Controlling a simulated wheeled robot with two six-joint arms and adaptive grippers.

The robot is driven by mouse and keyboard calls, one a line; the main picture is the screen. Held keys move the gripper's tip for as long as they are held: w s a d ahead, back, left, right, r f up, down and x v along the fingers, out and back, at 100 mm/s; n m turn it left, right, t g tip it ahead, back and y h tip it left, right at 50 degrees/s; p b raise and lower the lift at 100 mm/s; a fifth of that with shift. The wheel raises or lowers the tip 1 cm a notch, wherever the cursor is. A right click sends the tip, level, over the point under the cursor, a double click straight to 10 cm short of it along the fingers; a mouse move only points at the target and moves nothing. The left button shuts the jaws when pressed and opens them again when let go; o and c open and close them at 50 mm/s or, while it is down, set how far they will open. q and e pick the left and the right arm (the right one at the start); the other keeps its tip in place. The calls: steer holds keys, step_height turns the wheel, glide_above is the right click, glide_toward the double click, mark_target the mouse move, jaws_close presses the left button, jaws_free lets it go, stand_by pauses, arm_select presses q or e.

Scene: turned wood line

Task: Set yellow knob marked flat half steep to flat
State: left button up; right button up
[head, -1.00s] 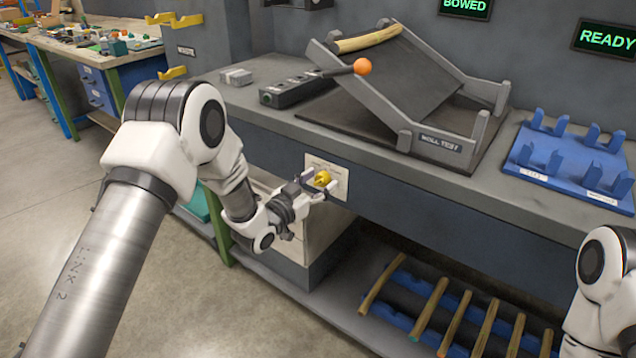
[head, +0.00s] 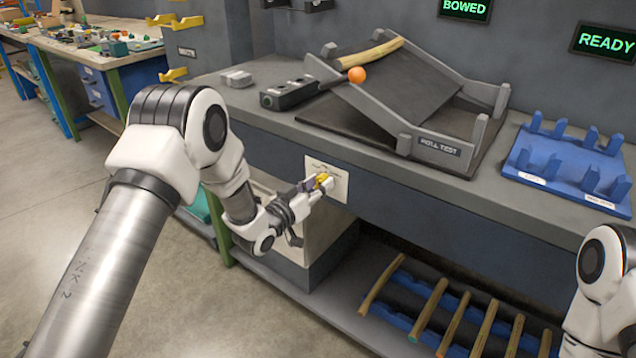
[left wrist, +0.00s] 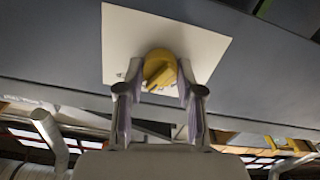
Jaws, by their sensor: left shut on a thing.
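The yellow knob (head: 324,180) sits on a white plate (head: 340,176) on the bench's front face. The plate's markings are too small to read. My left gripper (head: 319,185) is shut on the knob, its fingers on either side. In the left wrist view the knob (left wrist: 160,70) shows a raised bar that slants, between the gripper's fingers (left wrist: 160,92). I cannot tell which mark the bar points at. My right gripper is out of view.
A tilted roll test ramp (head: 365,108) with a wooden piece (head: 370,52) on its upper end stands on the bench, beside an orange-tipped lever (head: 357,75). A blue rack (head: 560,185) is at right. Several wooden pieces lie on the lower shelf (head: 330,308).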

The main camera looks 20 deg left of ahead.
arm_select(q)
steer(key=n+p, duration=0.1)
steer(key=n, duration=0.2)
steer(key=shift+r+n, duration=0.1)
steer(key=shift+n, duration=0.3)
steer(key=n, duration=0.3)
steer(key=shift+a+n+p, duration=0.1)
steer(key=shift+n+p, duration=0.2)
steer(key=shift+p, duration=0.05)
steer(key=n, duration=0.3)
steer(key=shift+n+p, duration=0.3)
steer(key=shift+p, duration=0.1)
steer(key=shift+n, duration=1.6)
steer(key=o, duration=1.1)
steer(key=shift+f, duration=0.2)
steer(key=shift+o, duration=0.2)
